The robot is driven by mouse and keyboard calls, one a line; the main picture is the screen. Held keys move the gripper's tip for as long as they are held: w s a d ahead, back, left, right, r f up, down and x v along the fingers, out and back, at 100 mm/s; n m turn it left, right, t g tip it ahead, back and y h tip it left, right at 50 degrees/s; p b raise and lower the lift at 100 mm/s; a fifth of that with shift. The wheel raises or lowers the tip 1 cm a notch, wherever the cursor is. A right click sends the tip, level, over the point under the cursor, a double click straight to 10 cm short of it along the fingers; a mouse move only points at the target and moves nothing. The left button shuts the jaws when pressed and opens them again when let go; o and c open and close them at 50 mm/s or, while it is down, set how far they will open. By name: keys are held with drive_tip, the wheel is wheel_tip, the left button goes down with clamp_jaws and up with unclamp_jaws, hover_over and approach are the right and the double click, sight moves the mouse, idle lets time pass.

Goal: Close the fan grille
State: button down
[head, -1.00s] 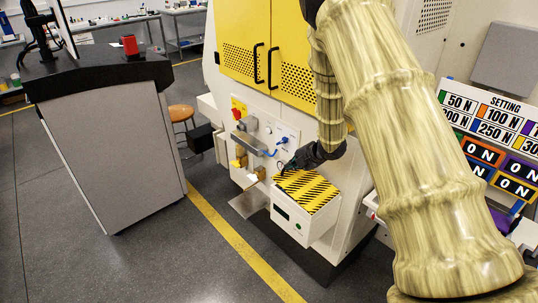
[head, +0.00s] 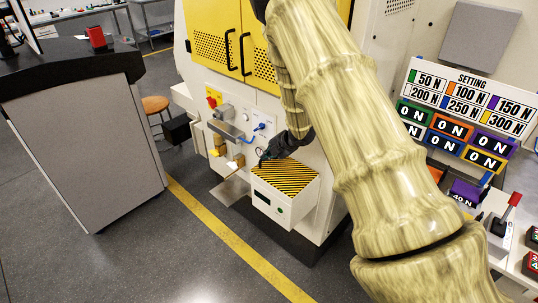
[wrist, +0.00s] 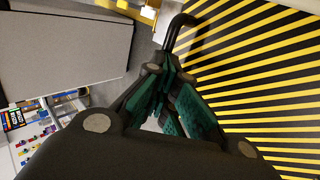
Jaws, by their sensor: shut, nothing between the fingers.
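A black and yellow striped panel (head: 292,177) lies on top of a white box low on the machine's front. It fills the right of the wrist view (wrist: 262,75). No part is clearly recognisable as a fan grille, and I cannot tell whether this panel is it. A bent black bar (wrist: 177,30) shows at the panel's left edge in the wrist view. My gripper (wrist: 162,62) is shut and empty, its tips just short of that bar in the picture. In the head view my gripper (head: 264,158) is at the panel's back left corner; contact cannot be told.
The yellow machine doors (head: 232,40) with black handles are above. Switches and a blue lever (head: 258,127) sit left of my gripper. A grey cabinet (head: 85,150) stands at left, with open floor between. A setting board (head: 465,98) and control table are at right.

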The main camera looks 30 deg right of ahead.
drive_tip(key=v, duration=1.2)
